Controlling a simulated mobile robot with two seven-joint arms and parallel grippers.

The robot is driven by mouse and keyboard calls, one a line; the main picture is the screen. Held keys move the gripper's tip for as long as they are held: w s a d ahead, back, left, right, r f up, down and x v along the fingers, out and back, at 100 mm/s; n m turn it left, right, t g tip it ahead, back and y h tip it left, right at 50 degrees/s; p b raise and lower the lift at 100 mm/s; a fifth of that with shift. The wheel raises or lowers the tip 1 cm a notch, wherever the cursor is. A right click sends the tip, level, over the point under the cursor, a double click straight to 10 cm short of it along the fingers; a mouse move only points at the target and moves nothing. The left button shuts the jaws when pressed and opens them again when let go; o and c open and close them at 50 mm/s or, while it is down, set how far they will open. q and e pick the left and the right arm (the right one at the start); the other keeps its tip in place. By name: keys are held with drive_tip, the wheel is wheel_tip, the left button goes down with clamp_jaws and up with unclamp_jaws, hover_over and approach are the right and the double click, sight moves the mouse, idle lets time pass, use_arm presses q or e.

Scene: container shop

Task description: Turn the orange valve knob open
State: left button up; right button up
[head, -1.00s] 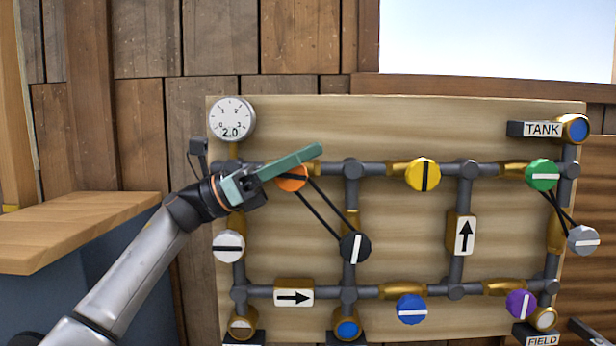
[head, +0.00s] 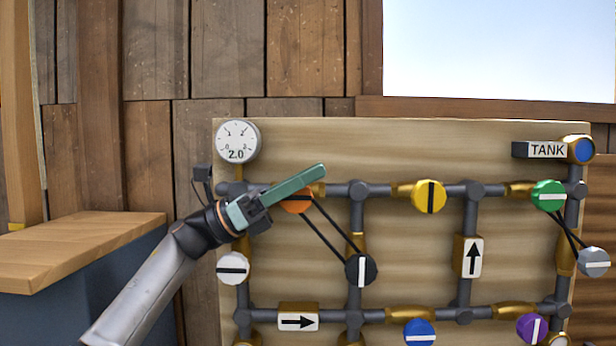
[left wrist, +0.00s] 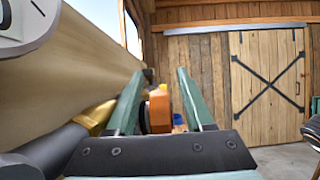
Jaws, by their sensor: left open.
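The orange valve knob (head: 297,206) sits on the upper pipe at the left of the board. A green finger hides its upper part in the head view. Its visible dark stripe looks roughly level. My left gripper (head: 316,173) is at the knob. In the left wrist view the two fingers (left wrist: 161,75) are apart, with the orange knob (left wrist: 158,108) between them and a gap beside it. I cannot tell whether a finger touches it. Two black belt lines run from the orange knob to a black knob (head: 361,270) with an upright white stripe. My right gripper is out of view.
A gauge (head: 237,142) reading 2.0 is above the gripper. A white knob (head: 232,268) lies below it, and yellow (head: 429,197) and green (head: 548,195) knobs lie to the right. A wooden-topped counter (head: 80,245) stands at the left.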

use_arm(q)
drive_tip(key=b+v, duration=0.2)
drive_tip(key=v, duration=0.9)
drive_tip(key=shift+a+f, duration=0.2)
drive_tip(key=shift+a, duration=0.1)
drive_tip(key=shift+a+f, duration=0.15)
drive_tip(key=shift+a, duration=0.15)
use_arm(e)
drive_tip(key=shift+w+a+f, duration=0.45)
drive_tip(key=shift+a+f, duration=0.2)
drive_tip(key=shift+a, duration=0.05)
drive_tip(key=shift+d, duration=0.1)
